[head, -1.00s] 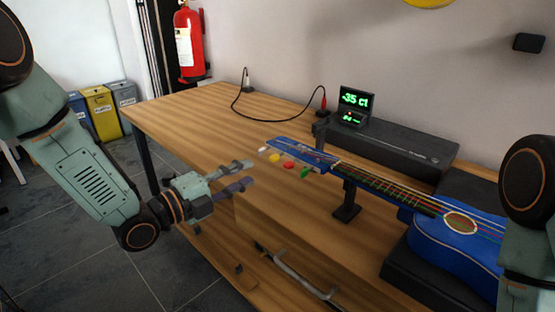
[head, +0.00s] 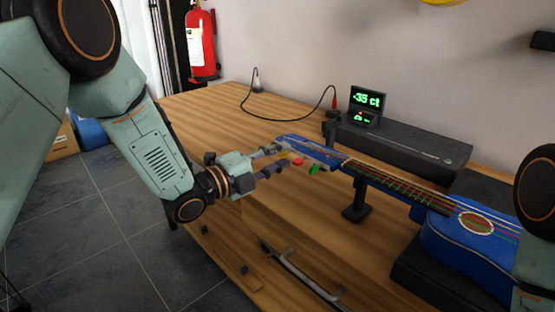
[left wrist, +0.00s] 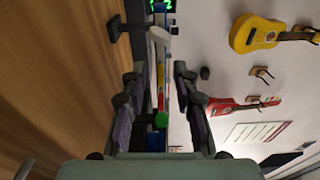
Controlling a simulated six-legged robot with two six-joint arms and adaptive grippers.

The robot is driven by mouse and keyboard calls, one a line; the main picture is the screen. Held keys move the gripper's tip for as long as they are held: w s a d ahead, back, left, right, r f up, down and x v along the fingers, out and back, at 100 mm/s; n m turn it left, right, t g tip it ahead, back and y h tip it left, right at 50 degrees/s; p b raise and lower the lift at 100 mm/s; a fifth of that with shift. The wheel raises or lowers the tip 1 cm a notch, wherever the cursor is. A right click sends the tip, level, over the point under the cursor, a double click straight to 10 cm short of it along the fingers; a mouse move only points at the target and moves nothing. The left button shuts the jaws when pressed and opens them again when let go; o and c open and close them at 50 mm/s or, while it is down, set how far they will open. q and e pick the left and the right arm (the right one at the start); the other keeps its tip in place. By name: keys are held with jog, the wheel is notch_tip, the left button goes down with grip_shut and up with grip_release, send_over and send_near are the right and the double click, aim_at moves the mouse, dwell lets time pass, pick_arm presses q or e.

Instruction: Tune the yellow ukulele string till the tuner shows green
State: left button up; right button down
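The blue ukulele (head: 450,240) lies with its neck pointing left and its headstock (head: 308,150) held over the table. Along the headstock are a red peg (head: 298,161) and a green peg (head: 314,169); a yellow peg (left wrist: 161,72) and a white peg (left wrist: 160,33) show in the left wrist view. My left gripper (head: 277,158) is at the headstock's end, partly covering the pegs. In the left wrist view its fingers are open, on either side of the peg row, with no visible contact. The tuner (head: 366,98) reads -35 ct in green. My right gripper is out of view.
A black stand (head: 355,201) supports the neck. A long black case (head: 410,140) lies behind it, and a cable (head: 290,112) runs across the table's back. A drawer handle (head: 300,275) juts from the front. The tabletop's left is clear.

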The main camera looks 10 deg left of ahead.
pick_arm(q)
jog(key=shift+r, duration=0.1)
jog(key=shift+c, duration=0.2)
grip_shut()
dwell(0.5)
jog(key=n+p, duration=0.2)
jog(key=n, duration=0.2)
jog(key=shift+n, duration=0.4)
jog(key=n+p, duration=0.2)
jog(key=n, duration=0.3)
jog(key=shift+d+n+t, duration=0.1)
jog(key=shift+n+t, duration=0.2)
jog(key=shift+t, duration=0.1)
jog(key=n+p, duration=0.3)
jog(key=n, duration=0.4)
jog(key=shift+t, duration=0.3)
jog(key=n+y+p, duration=0.1)
jog(key=n+p, duration=0.1)
jog(key=n, duration=0.4)
jog(key=shift+n, duration=0.3)
